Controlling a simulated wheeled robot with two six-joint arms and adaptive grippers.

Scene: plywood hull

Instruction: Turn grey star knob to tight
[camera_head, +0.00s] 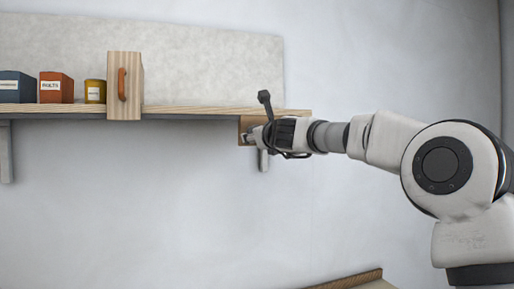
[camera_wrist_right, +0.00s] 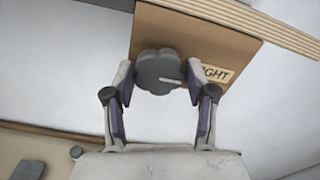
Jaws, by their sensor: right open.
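The grey star knob (camera_wrist_right: 158,72) sits on a brown wooden panel (camera_wrist_right: 205,35) in the right wrist view. A pale pointer line on the knob points towards a label reading "GHT" (camera_wrist_right: 216,73), its first letters hidden. My right gripper (camera_wrist_right: 163,82) is open, with one finger on each side of the knob; I cannot tell whether they touch it. In the head view my right gripper (camera_head: 252,135) is at the panel (camera_head: 246,122) under the shelf's right end, and the knob is hidden there. My left gripper is in neither view.
A wooden shelf (camera_head: 200,110) runs along the wall above the gripper. It holds a blue box (camera_head: 17,87), a red box (camera_head: 56,88), a yellow jar (camera_head: 95,91) and a wooden block with an orange handle (camera_head: 122,84). The wall below is clear.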

